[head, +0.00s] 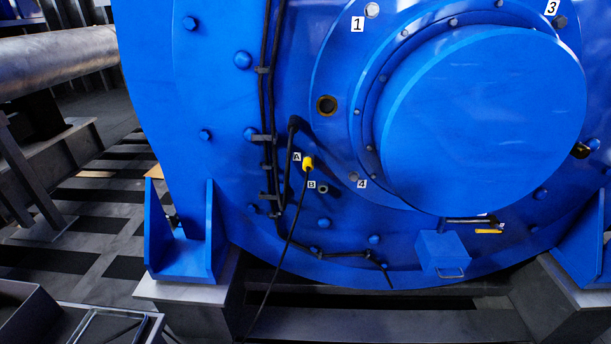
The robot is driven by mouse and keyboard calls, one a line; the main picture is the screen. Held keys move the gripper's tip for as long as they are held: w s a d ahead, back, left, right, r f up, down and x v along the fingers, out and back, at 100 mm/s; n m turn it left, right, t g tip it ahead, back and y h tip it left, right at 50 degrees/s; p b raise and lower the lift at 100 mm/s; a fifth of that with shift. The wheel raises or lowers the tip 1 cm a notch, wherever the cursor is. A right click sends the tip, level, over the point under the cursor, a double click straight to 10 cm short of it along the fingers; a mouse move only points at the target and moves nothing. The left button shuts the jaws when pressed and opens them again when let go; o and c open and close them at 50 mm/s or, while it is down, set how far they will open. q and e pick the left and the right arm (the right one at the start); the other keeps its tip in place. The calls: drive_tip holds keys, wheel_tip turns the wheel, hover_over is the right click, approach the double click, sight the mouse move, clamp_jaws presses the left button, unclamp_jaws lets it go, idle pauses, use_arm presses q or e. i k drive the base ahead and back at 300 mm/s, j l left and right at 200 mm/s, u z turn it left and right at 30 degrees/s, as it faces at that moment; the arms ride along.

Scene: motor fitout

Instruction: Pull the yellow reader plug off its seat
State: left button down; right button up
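The yellow reader plug (308,163) sits on the blue motor face, just right of the label A (297,157). A thin black cable (289,240) hangs from it down to the lower edge of the view. Below it, next to the label B (311,184), is a small round fitting (323,189) with nothing plugged on it. Neither of my grippers is in view.
The big blue motor (230,120) fills the middle, with a round protruding cover (485,115). Black cables (268,100) run down its face left of the plug. A small blue box (441,252) sits low right. A grey tray (100,318) stands lower left.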

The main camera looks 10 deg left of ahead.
sight(308, 163)
drive_tip(key=i+u, duration=0.15)
drive_tip(key=u, duration=0.3)
drive_tip(key=i+u, duration=0.2)
drive_tip(key=u, duration=0.2)
drive_tip(key=i+u, duration=0.15)
drive_tip(key=u, duration=0.3)
